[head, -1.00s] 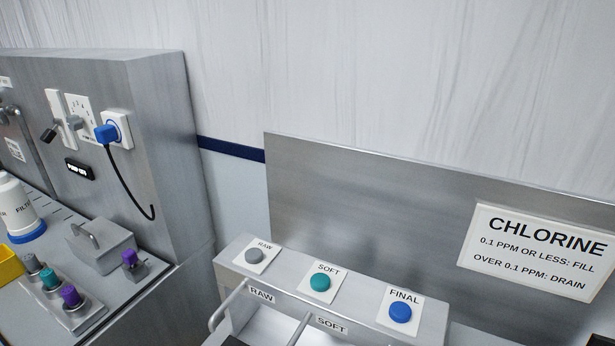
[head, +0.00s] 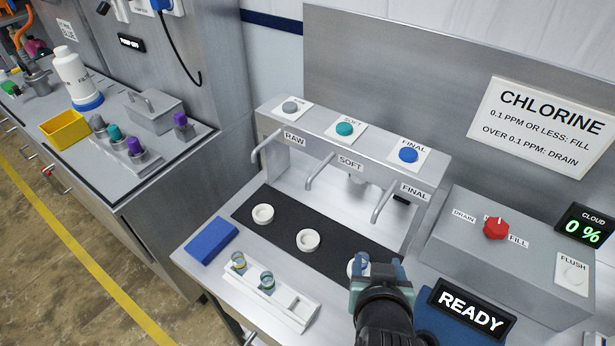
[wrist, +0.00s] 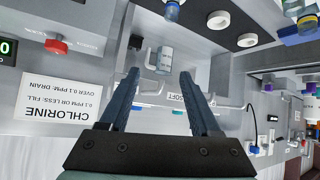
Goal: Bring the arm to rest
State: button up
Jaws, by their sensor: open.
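My gripper (head: 380,272) shows in the head view at the bottom middle, in front of the dispenser and seen from behind, so its fingertips are hidden there. In the wrist view my gripper (wrist: 158,72) has its two dark fingers spread apart, with nothing held between them. The dispenser (head: 430,165) has RAW, SOFT and FINAL taps, each with a button above. A dark mat (head: 284,226) lies below the taps with white rings on it. A small vessel (head: 357,264) stands at its right end, partly hidden by my gripper.
A white rack (head: 262,300) with two small vials and a blue block (head: 211,240) are at the counter's front. Right are the red DRAIN/FILL knob (head: 496,228), a READY display (head: 467,306) and a CLOUD display (head: 585,230). Open floor (head: 60,240) lies left.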

jog(key=w+a+r+t, duration=0.2)
jog(key=r+t, duration=0.1)
jog(key=r, duration=0.6)
jog(key=w+a+r+t, duration=0.1)
jog(key=w+r+t, duration=0.15)
jog(key=r, duration=0.55)
jog(key=w+a+r+t, duration=0.2)
jog(key=r+t, duration=0.1)
jog(key=r, duration=0.6)
jog(key=s+a+r+t, duration=0.2)
jog(key=s+r+t, duration=0.1)
jog(key=r, duration=0.5)
jog(key=s+a+r+n+t+y+b, duration=0.1)
jog(key=s+a+r+t, duration=0.1)
jog(key=r, duration=0.6)
jog(key=s+a+r+t+y, duration=0.1)
jog(key=s+r+t, duration=0.3)
jog(key=r, duration=0.5)
jog(key=shift+s+a+n, duration=0.3)
jog(key=shift+s+a, duration=0.4)
jog(key=shift+s, duration=0.25)
jog(key=shift+w+f, duration=0.1)
jog(key=shift+c, duration=0.3)
